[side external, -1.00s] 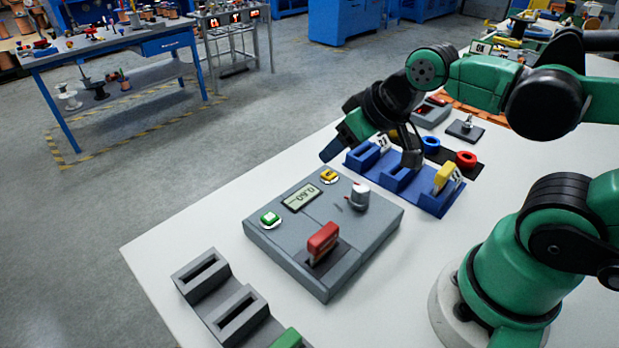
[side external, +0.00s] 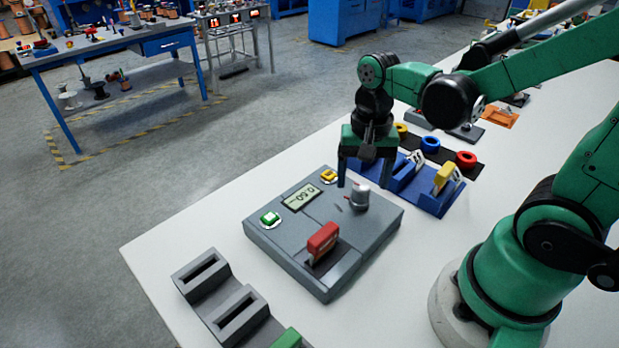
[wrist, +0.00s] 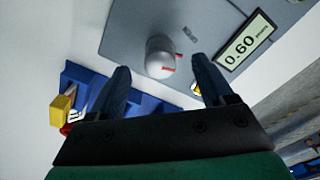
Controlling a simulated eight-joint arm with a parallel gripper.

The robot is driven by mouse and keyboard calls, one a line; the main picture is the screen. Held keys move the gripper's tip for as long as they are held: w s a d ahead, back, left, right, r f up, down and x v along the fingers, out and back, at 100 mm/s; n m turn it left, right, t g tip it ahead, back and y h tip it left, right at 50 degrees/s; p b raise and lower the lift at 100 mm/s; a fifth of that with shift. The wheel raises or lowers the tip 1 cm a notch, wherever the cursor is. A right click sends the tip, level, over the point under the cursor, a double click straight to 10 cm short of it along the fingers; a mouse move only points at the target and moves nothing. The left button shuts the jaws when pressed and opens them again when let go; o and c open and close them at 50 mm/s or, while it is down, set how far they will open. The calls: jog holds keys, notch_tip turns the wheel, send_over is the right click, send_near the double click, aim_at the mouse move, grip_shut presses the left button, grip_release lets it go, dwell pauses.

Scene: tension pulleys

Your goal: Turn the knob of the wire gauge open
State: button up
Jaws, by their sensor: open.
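The wire gauge (side external: 330,275) is a grey box on the white table, with a lit display (side external: 302,196) that reads 0.60 in the wrist view (wrist: 246,42). Its knob (side external: 360,197) is a silver-grey cylinder with a red mark, standing upright on the panel; it also shows in the wrist view (wrist: 158,56). My gripper (side external: 366,180) points down above the knob. In the wrist view its two open fingers (wrist: 160,68) lie to either side of the knob, with space between, apparently not touching it.
A red-handled piece (side external: 322,241) stands in the gauge's front slot. Green (side external: 270,218) and yellow (side external: 328,175) buttons sit on the panel. A blue rack (side external: 430,197) holding a yellow-topped piece stands close behind the gauge. A grey slotted holder (side external: 200,273) lies at front left.

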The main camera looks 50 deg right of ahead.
aim_at(362, 187)
jog(key=shift+f, duration=1.6)
grip_shut()
